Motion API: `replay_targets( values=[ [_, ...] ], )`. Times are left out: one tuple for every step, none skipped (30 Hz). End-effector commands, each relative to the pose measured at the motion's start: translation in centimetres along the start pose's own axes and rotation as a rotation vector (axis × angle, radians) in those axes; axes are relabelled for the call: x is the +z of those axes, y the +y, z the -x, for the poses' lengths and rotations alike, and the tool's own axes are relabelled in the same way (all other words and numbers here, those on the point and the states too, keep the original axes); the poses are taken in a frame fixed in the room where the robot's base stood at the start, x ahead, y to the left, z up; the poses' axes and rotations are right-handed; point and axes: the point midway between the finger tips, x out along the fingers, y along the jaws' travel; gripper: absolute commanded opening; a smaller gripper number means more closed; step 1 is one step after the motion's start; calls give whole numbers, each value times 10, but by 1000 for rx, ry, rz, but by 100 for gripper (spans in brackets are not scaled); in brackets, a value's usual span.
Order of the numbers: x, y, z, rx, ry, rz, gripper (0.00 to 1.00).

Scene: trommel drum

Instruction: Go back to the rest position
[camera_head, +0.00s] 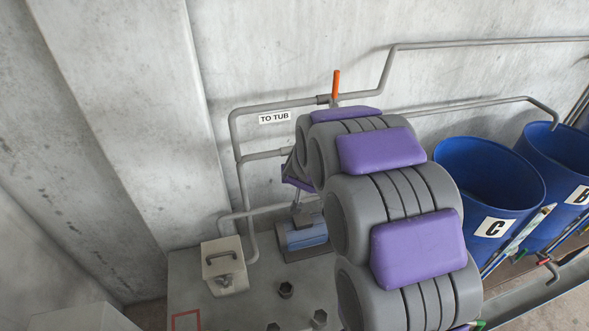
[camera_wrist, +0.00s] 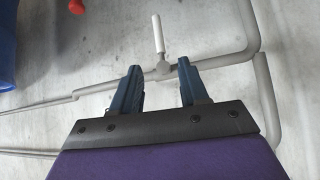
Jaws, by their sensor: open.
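My gripper (camera_wrist: 158,72) shows in the wrist view with two blue fingers spread apart and nothing held between them. A pale lever (camera_wrist: 158,33) on a grey pipe stands beyond the gap between the fingertips. I cannot judge its distance from them. In the head view my grey arm with purple pads rises through the middle of the picture. It hides the gripper there. An orange lever (camera_head: 336,86) stands upright on the upper pipe (camera_head: 275,106), just above and behind my arm.
A "TO TUB" sign (camera_head: 275,118) is on the wall. A box with a handle (camera_head: 224,266) and a blue motor (camera_head: 303,234) stand left of my arm. Blue barrels C (camera_head: 490,185) and B (camera_head: 557,150) stand right. An orange-red knob (camera_wrist: 77,6) shows in the wrist view.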

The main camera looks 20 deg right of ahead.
Motion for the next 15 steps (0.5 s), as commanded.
replay_targets(
  values=[
    [0,0,0,0,0,0,44],
    [0,0,0,0,0,0,44],
    [0,0,0,0,0,0,44],
    [0,0,0,0,0,0,44],
    [0,0,0,-1,-1,0,44],
    [2,-2,1,-6,-4,1,44],
    [4,-3,3,-12,-9,2,44],
    [6,-5,5,-21,-16,3,44],
    [11,-9,9,-36,-29,4,44],
    [16,-12,13,-50,-43,8,44],
    [23,-17,18,-68,-63,12,44],
    [33,-23,26,-93,-91,17,44],
    [42,-28,34,-114,-115,22,44],
    [52,-32,41,-133,-143,28,44],
    [66,-37,52,-159,-183,38,44]
  ],
)
